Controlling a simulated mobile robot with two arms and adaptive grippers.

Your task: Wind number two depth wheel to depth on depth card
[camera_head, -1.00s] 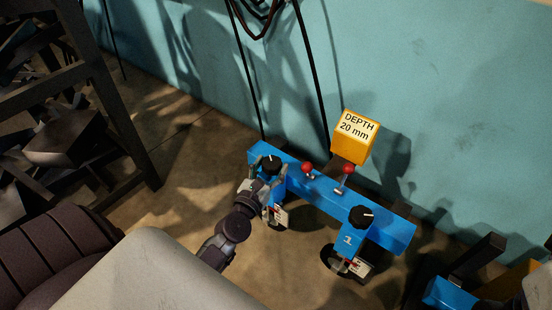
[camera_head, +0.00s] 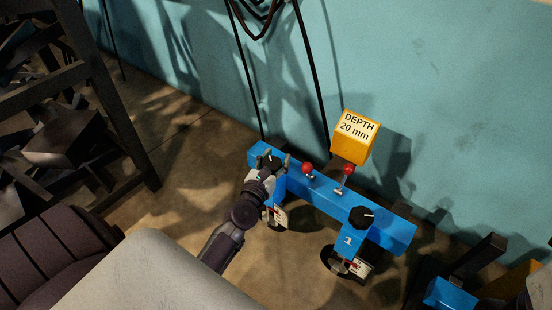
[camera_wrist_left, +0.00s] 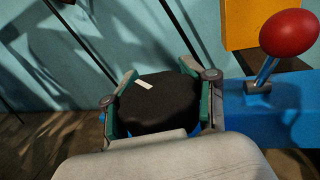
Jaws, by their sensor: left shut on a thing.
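The depth card is a yellow block (camera_head: 354,139) reading "DEPTH 20 mm", standing behind the blue beam (camera_head: 320,201). The left depth wheel (camera_head: 271,163) is a black knob with a white mark, at the beam's left end. Its number is hidden by my arm. In the left wrist view the black wheel (camera_wrist_left: 160,101) sits between the green-padded fingers, its white mark pointing up and left. My left gripper (camera_head: 272,166) is shut on this wheel from above. The other black wheel (camera_head: 361,217) stands above the label "1" to the right. My right gripper is not in view.
Two red-knobbed levers (camera_head: 308,168) (camera_head: 346,170) rise from the beam between the wheels. White scale cards (camera_head: 360,266) hang low beside round discs under the beam. A teal wall (camera_head: 440,110) stands behind. A dark metal rack (camera_head: 110,110) stands at left.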

